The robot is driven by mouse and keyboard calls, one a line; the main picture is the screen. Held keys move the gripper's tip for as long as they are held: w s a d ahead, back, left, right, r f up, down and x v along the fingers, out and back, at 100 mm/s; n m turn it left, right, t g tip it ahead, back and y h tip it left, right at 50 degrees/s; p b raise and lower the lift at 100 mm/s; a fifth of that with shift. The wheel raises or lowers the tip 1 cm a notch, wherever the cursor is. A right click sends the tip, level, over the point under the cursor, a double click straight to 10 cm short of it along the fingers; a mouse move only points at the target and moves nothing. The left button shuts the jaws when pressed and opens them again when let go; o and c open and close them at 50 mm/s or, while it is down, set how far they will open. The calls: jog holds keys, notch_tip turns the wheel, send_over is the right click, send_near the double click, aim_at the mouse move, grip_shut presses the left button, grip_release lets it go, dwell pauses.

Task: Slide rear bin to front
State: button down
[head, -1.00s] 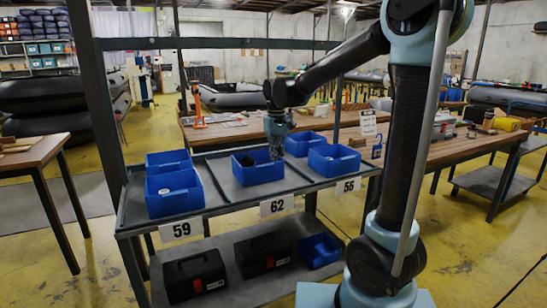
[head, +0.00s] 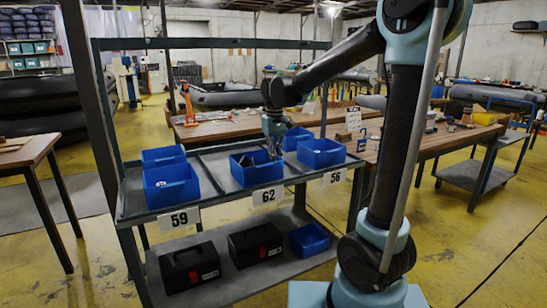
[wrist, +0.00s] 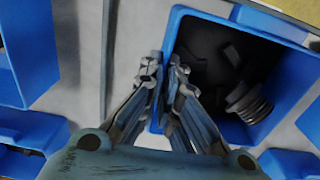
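The blue bin in the middle lane (head: 250,178) stands behind the label 62 and holds dark fittings. My gripper (head: 274,155) reaches down at its back right side in the head view. In the wrist view my gripper (wrist: 165,75) has one finger on each side of a wall of this bin (wrist: 300,135), and looks shut on that wall. Dark pipe-like fittings lie inside to the right. The fingertips' exact contact is partly hidden. The lane behind this bin looks bare.
Lane 59 holds a front bin (head: 170,187) and a rear bin (head: 163,156). Lane 56 holds a front bin (head: 320,154) and a rear bin (head: 297,138). Two black cases (head: 190,268) and a blue bin (head: 309,239) are on the lower shelf. Upright posts and a crossbar frame the rack.

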jog(key=c, duration=1.7)
grip_release()
notch_tip(320, 180, up, 12)
jog(key=shift+d+f, duration=0.1)
jog(key=s+d+f+m, duration=0.1)
jog(key=s+d+f, duration=0.25)
jog(key=d, duration=0.25)
jog(key=s+d+f+m+t, duration=0.1)
jog(key=s+d+f, duration=0.1)
jog(key=s+d, duration=0.3)
jog(key=s+d+f+m, duration=0.1)
jog(key=s+d+f, duration=0.2)
jog(key=d, duration=0.4)
jog(key=s+d+f+m, duration=0.1)
jog(key=s+d+f, duration=0.2)
jog(key=s+f, duration=0.1)
jog(key=s+d+f+m, duration=0.1)
jog(key=s+d+f, duration=0.1)
jog(key=s+f, duration=0.2)
jog(key=s+d+f+m+t, duration=0.1)
jog(key=s+d+f, duration=0.2)
jog(key=s+f, duration=0.2)
jog(key=shift+d+f, duration=0.2)
jog(key=shift+f, duration=0.6)
jog(key=shift+d+f, duration=0.15)
jog(key=shift+f, duration=0.65)
